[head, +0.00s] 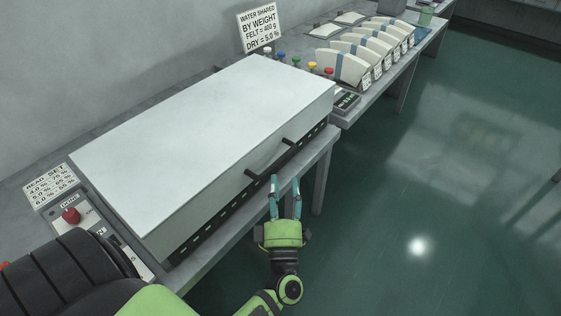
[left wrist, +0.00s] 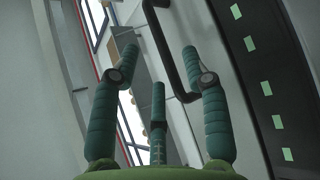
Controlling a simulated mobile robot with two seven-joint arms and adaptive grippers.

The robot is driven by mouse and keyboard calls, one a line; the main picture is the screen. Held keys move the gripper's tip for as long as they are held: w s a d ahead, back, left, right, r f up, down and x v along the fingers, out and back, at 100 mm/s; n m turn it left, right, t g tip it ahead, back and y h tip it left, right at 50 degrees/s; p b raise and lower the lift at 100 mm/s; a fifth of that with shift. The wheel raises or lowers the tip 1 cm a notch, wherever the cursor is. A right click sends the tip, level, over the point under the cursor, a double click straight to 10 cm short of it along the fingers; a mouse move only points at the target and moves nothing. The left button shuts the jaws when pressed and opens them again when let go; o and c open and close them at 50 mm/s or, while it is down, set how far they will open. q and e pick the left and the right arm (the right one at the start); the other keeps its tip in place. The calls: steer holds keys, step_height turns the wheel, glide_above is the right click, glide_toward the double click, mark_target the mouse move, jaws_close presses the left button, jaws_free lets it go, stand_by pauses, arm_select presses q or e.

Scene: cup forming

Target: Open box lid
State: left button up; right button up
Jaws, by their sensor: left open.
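The box is a long grey case on the bench, with a closed flat white lid (head: 200,135) in the head view. A dark bar handle (head: 270,161) sticks out from its front side on two posts. My left gripper (head: 285,182) is just in front of the handle, fingers pointing at the box, open and empty. In the left wrist view the handle (left wrist: 166,50) shows beyond and between the spread fingers (left wrist: 160,60), with no visible contact. My right gripper is not in view.
A control panel with a red button (head: 71,215) is left of the box. A scale (head: 346,101), coloured knobs and several cream curved pieces (head: 350,66) are on the bench beyond. A sign (head: 258,27) stands at the wall. The green floor (head: 430,180) at right is clear.

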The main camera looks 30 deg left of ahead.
mark_target(279, 163)
arm_select(q)
steer(key=x, duration=0.2)
steer(key=p+x, duration=0.1)
steer(key=x, duration=0.1)
steer(key=p+x, duration=0.1)
steer(key=x, duration=0.1)
steer(key=shift+s+a+r, duration=0.1)
steer(key=shift+a+r, duration=0.15)
steer(key=shift+r, duration=0.2)
steer(key=shift+a, duration=0.1)
steer(key=shift+w, duration=0.2)
jaws_close()
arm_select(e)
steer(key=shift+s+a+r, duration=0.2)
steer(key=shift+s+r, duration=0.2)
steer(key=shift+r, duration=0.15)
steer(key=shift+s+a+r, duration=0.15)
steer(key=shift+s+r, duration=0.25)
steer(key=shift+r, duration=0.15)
